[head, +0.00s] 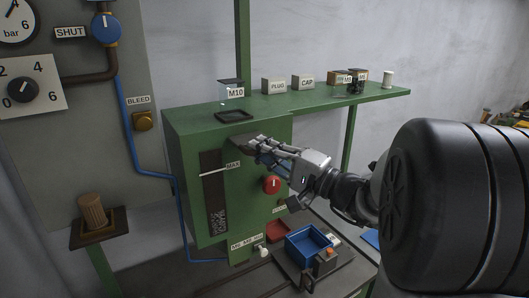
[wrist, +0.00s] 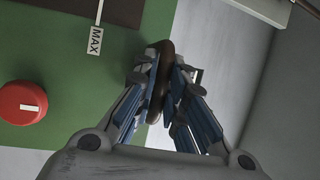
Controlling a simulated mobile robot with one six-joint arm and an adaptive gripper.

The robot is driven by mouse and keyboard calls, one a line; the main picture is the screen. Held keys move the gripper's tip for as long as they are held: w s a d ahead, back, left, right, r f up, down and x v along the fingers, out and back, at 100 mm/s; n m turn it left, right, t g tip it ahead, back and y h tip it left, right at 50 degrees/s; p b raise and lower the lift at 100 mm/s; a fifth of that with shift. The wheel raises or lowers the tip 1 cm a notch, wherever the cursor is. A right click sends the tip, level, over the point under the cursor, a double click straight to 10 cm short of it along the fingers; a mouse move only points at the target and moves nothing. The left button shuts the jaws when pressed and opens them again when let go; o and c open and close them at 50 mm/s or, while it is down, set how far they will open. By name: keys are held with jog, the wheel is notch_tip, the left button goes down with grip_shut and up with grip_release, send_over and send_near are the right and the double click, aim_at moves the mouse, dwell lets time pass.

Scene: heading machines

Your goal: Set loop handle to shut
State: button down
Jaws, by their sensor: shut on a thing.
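A brown rounded bar, which looks like the loop handle (wrist: 165,49), sits at the edge of the green machine face in the wrist view. My gripper (wrist: 165,78) has its blue-padded fingers closed on both sides of it. In the head view my gripper (head: 259,148) reaches from the right to the upper front of the green machine (head: 180,135). There the handle is mostly hidden by the fingers, and I cannot tell its exact angle.
A red knob (head: 271,185) is just below my gripper; it also shows in the wrist view (wrist: 22,102). A MAX label (head: 233,166) is to the left. A blue tray (head: 308,243) stands below. Small boxes line the green shelf (head: 320,97). A gauge panel with a SHUT label (head: 70,32) is left.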

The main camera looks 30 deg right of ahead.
aim_at(251, 139)
jog(key=w+b, duration=0.3)
jog(key=w, duration=0.2)
jog(key=shift+w+a+f, duration=0.1)
jog(key=shift+w+a, duration=0.05)
jog(key=shift+w, duration=0.2)
jog(key=shift+r, duration=0.25)
jog(key=c, duration=1.8)
grip_release()
jog(key=shift+o, duration=0.7)
jog(key=shift+w+f, duration=0.15)
jog(key=v, duration=1.2)
